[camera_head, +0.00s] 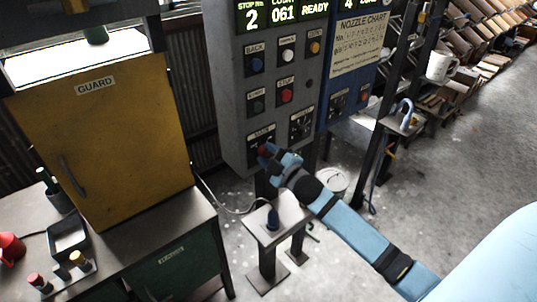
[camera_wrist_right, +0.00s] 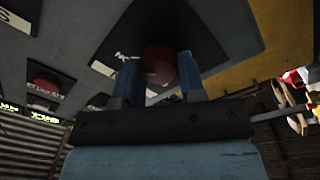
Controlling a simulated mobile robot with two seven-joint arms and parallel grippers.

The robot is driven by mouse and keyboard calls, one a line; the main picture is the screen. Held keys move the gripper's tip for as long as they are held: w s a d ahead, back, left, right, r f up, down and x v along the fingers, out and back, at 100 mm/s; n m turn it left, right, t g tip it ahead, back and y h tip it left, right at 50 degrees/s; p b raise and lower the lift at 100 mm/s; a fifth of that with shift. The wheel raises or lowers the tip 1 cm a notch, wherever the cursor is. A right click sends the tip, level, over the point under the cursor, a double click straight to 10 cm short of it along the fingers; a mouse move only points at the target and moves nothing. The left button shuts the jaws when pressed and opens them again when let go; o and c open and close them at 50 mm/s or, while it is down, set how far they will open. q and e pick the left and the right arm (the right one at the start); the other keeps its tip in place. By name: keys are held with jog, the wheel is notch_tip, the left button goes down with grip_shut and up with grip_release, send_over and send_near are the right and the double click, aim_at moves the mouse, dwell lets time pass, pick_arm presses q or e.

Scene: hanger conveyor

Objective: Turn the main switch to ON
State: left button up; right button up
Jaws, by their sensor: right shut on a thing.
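The grey control panel (camera_head: 228,95) stands in the middle of the head view with lit displays, several buttons and, low down, black switch plates. My right gripper (camera_head: 270,153) is at the panel's lower edge, at the main switch's plate (camera_head: 262,134). In the right wrist view, my right gripper (camera_wrist_right: 159,82) has its two blue fingers on either side of the round red knob of the main switch (camera_wrist_right: 158,58), shut on it. A small white label beside the knob is partly covered by a finger. The knob's turned position cannot be told. My left gripper is out of view.
A red stop button (camera_head: 286,95) sits above on the same panel. A blue panel (camera_head: 345,85) adjoins at right. A yellow guard cabinet (camera_head: 105,140) stands on a bench at left. A small pedestal (camera_head: 290,212) stands below my gripper. Open floor lies at right.

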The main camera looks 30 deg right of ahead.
jog(key=o, duration=0.9)
jog(key=shift+s+f, duration=0.1)
jog(key=shift+s, duration=0.2)
jog(key=s, duration=0.4)
jog(key=s+b, duration=0.1)
jog(key=s, duration=0.3)
jog(key=s+d+b, duration=0.1)
jog(key=s, duration=0.4)
jog(key=shift+f, duration=0.3)
